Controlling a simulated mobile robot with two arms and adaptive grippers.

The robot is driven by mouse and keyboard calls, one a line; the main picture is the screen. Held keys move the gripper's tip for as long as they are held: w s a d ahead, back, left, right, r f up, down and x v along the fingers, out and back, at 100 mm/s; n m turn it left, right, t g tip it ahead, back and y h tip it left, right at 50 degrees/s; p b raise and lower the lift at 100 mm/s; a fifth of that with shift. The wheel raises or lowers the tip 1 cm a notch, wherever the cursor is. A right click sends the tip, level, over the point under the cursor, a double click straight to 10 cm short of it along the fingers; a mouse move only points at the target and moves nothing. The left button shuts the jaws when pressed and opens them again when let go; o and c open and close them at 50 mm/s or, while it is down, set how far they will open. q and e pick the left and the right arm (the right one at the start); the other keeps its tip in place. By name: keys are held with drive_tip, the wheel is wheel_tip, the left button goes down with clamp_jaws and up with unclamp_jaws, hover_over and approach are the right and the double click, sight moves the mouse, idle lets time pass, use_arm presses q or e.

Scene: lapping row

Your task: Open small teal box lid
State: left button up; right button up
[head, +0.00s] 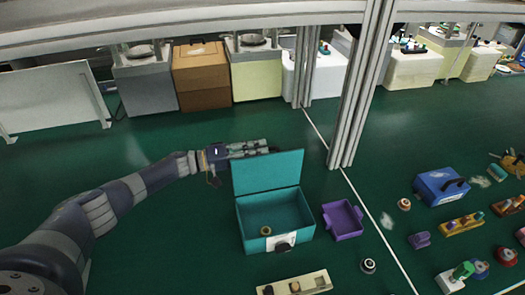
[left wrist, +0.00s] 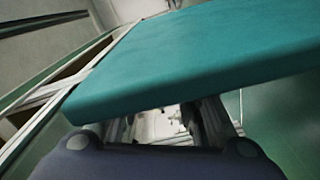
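The small teal box (head: 243,226) stands on the green surface in the middle of the head view. Its lid (head: 268,173) is raised about upright at the back, and the inside shows a small yellowish ring. My left gripper (head: 268,147) is behind the lid's upper left edge, its fingers pointing right. In the left wrist view the teal lid (left wrist: 200,55) fills the upper middle, close in front of the gripper, and hides much of the fingers. I cannot tell whether the fingers are apart or touch the lid. My right gripper is in neither view.
A purple tray (head: 343,220) stands just right of the box. A wooden block with small parts (head: 294,284) lies in front. A metal post (head: 358,100) rises behind on the right. A blue case (head: 440,187) stands farther right. The surface left of the box is clear.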

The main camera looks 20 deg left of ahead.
use_arm(q)
drive_tip(key=v, duration=1)
drive_tip(key=shift+a, duration=0.2)
drive_tip(key=shift+s, duration=0.1)
drive_tip(key=b+v, duration=0.2)
drive_tip(key=v, duration=1)
drive_tip(key=shift+b, duration=0.3)
drive_tip(key=shift+s+a, duration=0.15)
idle(0.3)
